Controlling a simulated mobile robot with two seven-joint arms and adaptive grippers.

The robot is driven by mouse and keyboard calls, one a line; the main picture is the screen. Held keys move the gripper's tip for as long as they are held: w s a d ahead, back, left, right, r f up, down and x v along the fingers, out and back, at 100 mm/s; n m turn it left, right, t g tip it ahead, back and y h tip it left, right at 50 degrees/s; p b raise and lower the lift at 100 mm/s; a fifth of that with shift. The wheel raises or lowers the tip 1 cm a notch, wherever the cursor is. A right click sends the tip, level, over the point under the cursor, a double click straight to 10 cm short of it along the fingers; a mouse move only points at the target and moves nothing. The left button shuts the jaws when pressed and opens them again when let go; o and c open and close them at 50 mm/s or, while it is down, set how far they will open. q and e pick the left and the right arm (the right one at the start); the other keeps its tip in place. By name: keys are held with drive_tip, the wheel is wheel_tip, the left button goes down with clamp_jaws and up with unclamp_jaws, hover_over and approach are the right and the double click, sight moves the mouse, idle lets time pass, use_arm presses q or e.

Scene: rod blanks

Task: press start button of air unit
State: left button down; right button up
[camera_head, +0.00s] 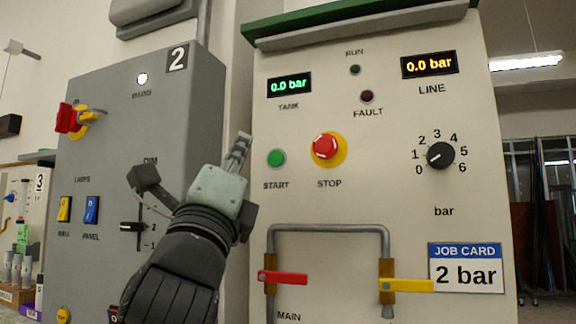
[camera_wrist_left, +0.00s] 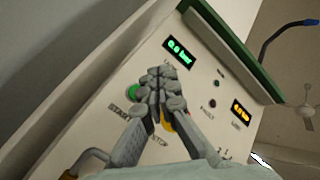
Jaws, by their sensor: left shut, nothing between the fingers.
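The cream air unit panel (camera_head: 460,120) fills the right half of the head view. Its round green START button (camera_head: 277,158) sits left of the red STOP button (camera_head: 326,147) on its yellow ring. My left gripper (camera_head: 241,142) is shut and empty, its fingertips to the left of and slightly above the START button in the head view. In the left wrist view the closed fingers (camera_wrist_left: 160,76) lie just right of the green button (camera_wrist_left: 133,92) and partly cover the STOP button's yellow ring (camera_wrist_left: 167,122). I cannot tell whether they touch the panel. My right gripper is not in view.
The TANK display (camera_head: 289,86) and LINE display (camera_head: 429,65) read 0.0 bar. The RUN and FAULT lamps look dark. A pressure knob (camera_head: 440,155), red lever (camera_head: 283,277), yellow lever (camera_head: 407,285) and 2 bar job card (camera_head: 466,268) are on the panel. A grey cabinet (camera_head: 100,150) stands left.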

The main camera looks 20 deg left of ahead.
sight(275, 159)
use_arm(q)
drive_tip(key=shift+w+a+b, duration=0.15)
drive_tip(key=shift+w+b, duration=0.25)
drive_tip(key=shift+w, duration=1.85)
drive_tip(key=shift+w+a+b, duration=0.1)
drive_tip(key=shift+w+b, duration=0.3)
drive_tip(key=shift+w, duration=1.8)
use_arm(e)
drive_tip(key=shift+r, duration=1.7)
use_arm(q)
drive_tip(key=shift+w, duration=0.15)
drive_tip(key=shift+w, duration=0.25)
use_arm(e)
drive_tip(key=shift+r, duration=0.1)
use_arm(q)
drive_tip(key=shift+w, duration=0.4)
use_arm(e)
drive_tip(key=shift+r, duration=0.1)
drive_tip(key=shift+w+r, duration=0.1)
use_arm(q)
drive_tip(key=shift+s+p, duration=0.45)
drive_tip(key=shift+s, duration=0.35)
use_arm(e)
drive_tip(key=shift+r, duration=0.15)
